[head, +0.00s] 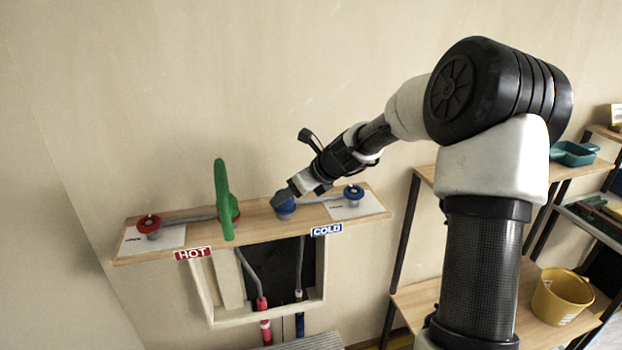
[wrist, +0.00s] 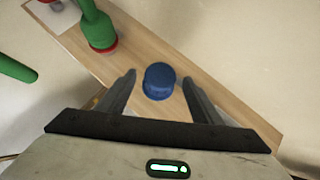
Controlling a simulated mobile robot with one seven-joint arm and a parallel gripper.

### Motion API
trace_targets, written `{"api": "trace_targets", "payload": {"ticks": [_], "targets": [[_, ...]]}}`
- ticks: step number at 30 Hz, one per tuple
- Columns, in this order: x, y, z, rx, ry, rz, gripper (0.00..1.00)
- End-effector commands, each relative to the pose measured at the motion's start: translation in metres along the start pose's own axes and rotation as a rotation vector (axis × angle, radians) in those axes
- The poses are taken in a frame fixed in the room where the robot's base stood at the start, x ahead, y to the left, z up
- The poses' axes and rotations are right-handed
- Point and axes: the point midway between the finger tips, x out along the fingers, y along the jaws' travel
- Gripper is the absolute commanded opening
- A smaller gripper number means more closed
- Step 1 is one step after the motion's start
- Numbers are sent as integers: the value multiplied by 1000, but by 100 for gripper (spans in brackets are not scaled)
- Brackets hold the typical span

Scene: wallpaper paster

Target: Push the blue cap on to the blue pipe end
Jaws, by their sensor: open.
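The blue cap (wrist: 159,82) shows in the wrist view between the two fingers of my open gripper (wrist: 158,92), with a gap on each side. In the head view, my gripper (head: 290,194) is at the blue cap (head: 285,208) on the wooden shelf, right of the green handle. I cannot tell from here whether the cap sits on a pipe end, as anything under it is hidden.
A tall green handle (head: 222,200) with a red base stands left of the cap. A red valve (head: 149,224) is at the shelf's left, a blue valve (head: 353,193) at its right. Wooden shelf (head: 262,226) has HOT and COLD labels. A yellow bucket (head: 561,297) stands at right.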

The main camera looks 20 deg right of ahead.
Motion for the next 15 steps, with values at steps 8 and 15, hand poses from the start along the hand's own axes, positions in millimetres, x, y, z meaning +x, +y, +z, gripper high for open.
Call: {"api": "trace_targets", "payload": {"ticks": [8,15], "targets": [[-72,-2,1,-1,-1,-7,60],[-122,0,0,-2,0,-4,60]]}}
